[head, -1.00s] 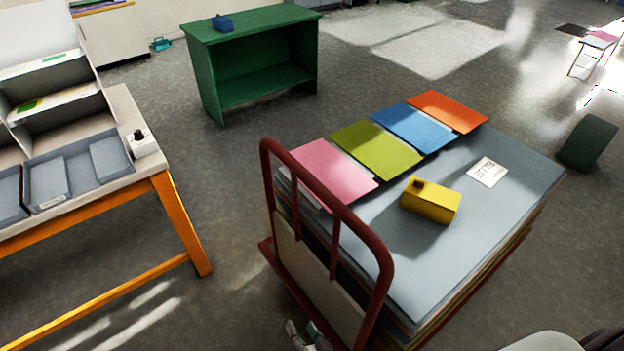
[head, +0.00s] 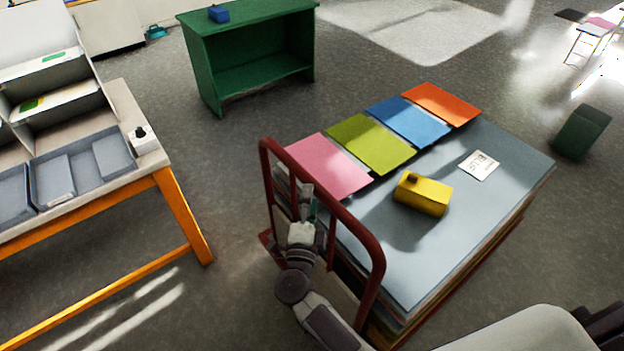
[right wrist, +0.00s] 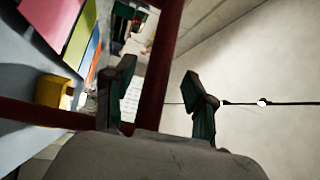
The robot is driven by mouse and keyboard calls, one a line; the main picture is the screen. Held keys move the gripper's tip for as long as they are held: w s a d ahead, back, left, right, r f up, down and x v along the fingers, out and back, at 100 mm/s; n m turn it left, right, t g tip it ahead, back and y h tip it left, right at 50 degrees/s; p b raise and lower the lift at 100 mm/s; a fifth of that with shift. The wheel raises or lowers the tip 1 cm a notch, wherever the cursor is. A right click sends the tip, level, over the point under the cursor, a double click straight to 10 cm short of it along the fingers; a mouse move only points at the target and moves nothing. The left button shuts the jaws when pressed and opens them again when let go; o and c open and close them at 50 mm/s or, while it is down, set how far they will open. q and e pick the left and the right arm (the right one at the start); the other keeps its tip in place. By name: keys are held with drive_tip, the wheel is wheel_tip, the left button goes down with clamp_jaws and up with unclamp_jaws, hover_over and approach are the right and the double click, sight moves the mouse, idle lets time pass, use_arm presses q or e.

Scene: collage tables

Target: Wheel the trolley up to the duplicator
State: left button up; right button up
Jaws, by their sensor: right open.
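The trolley has a red tubular handle (head: 351,229) and carries a stack of large grey-blue sheets (head: 420,247). My right gripper (head: 308,207) is open at the handle's near side. In the right wrist view its two dark green fingers (right wrist: 160,95) stand apart, with a red handle bar (right wrist: 157,72) showing between them; contact cannot be told. Pink (head: 328,166), green (head: 371,144), blue (head: 408,121) and orange (head: 441,104) sheets and a yellow block (head: 423,195) lie on top. I cannot pick out the duplicator for certain. My left gripper is out of view.
An orange-legged table (head: 177,208) with grey trays stands at the left. A green shelf unit (head: 245,61) with a blue object (head: 218,14) stands behind. A dark green block (head: 581,132) is on the floor at the right. Floor between table and trolley is clear.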

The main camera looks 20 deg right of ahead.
drive_tip(key=x, duration=0.5)
drive_tip(key=shift+p, duration=0.3)
drive_tip(key=shift+a, duration=0.1)
clamp_jaws()
